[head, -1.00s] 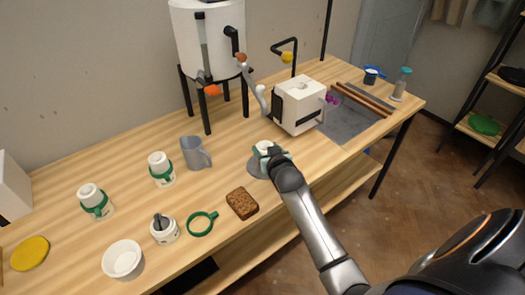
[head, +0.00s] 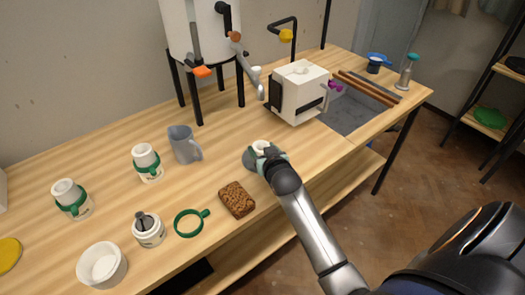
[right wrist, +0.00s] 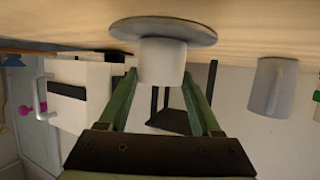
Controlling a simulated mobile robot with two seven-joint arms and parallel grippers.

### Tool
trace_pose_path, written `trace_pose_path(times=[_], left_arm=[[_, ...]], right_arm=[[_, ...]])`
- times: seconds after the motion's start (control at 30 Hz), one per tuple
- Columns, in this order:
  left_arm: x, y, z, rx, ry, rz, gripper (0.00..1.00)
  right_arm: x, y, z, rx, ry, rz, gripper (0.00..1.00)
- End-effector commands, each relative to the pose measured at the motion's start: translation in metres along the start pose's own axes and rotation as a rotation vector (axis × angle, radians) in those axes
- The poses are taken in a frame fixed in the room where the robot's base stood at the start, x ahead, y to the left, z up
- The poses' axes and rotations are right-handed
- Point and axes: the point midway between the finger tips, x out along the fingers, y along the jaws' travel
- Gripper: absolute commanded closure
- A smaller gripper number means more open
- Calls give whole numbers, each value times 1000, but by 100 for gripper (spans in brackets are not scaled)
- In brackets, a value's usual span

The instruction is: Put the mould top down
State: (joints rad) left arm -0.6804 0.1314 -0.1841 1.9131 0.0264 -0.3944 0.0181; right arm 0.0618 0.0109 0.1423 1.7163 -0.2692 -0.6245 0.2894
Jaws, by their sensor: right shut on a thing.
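A white cylindrical piece (head: 262,146), which I take to be the mould top, is at the grey round disc (head: 249,159) on the bench. In the right wrist view, which is upside down, the white piece (right wrist: 162,62) meets the disc (right wrist: 165,30), with no clear gap. My right gripper (head: 266,154) is shut on the white piece, a green finger on either side in the wrist view (right wrist: 160,80). Two white moulds with green straps (head: 147,164) (head: 74,202) stand upright at the left. My left gripper is not in view.
A brown sponge-like block (head: 237,199), a green ring with a handle (head: 189,223), a white jar (head: 149,232) and a white bowl (head: 102,268) lie to the left. A grey mug (head: 183,146) and a white box-shaped machine (head: 299,94) stand behind. Bare bench surrounds the disc.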

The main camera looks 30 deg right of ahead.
Motion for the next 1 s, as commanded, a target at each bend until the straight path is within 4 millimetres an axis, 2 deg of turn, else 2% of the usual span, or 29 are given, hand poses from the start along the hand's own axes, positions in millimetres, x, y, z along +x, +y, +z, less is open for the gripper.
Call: trace_pose_path(times=[0.2,0.23,0.47,1.0], left_arm=[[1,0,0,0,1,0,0],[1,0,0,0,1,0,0],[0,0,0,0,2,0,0],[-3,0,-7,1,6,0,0]], right_arm=[[2,0,3,0,1,0,100],[2,0,3,0,0,0,33],[1,0,3,0,0,0,7],[-1,0,-4,-1,0,-1,5]])
